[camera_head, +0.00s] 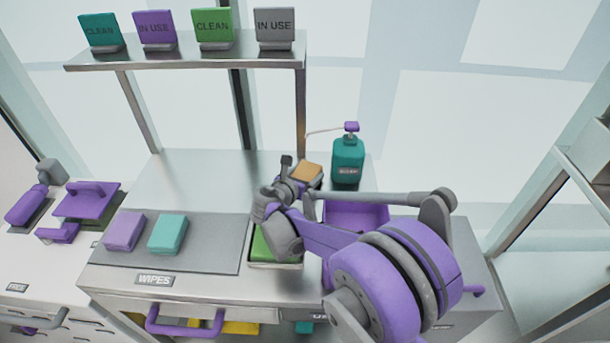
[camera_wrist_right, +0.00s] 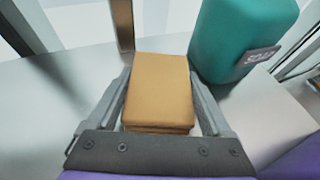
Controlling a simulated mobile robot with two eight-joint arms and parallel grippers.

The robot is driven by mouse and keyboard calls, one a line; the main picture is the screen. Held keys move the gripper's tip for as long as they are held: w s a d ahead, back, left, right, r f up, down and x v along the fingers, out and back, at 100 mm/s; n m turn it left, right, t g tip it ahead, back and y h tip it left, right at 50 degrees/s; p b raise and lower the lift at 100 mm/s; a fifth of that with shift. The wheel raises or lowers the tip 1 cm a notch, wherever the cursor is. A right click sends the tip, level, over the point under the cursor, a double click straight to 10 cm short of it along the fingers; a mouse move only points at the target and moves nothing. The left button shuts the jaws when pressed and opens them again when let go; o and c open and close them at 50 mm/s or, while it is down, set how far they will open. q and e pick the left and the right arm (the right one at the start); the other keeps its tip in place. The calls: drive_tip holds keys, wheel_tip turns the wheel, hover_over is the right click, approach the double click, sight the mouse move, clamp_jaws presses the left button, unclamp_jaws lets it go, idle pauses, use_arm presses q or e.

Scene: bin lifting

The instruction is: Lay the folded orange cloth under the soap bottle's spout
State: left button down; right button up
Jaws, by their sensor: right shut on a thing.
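The folded orange cloth (camera_head: 307,171) is held by my right gripper (camera_head: 298,172), left of the soap bottle. In the right wrist view the orange cloth (camera_wrist_right: 158,92) sits between the two fingers of the right gripper (camera_wrist_right: 160,100). The teal soap bottle (camera_head: 347,160) stands upright near the back of the steel counter, with a purple pump top and a thin spout pointing left. The cloth is below the spout's side of the bottle; whether it touches the counter I cannot tell. The soap bottle (camera_wrist_right: 243,40) also shows in the right wrist view. My left gripper is not in view.
A purple bin (camera_head: 355,214) and a tray with a green cloth (camera_head: 263,248) are partly hidden by my right arm. A grey mat (camera_head: 205,235) holds purple and teal cloths. A shelf (camera_head: 190,55) with signs stands at the back. The counter's back left (camera_head: 195,175) is clear.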

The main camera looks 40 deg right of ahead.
drive_tip(key=shift+s, duration=0.15)
drive_tip(key=o, duration=1.1)
drive_tip(key=shift+r, duration=0.25)
drive_tip(key=v, duration=1.1)
drive_tip(key=shift+s+a, duration=0.25)
drive_tip(key=shift+a, duration=0.1)
drive_tip(key=shift+r+p, duration=0.1)
drive_tip(key=shift+p, duration=0.2)
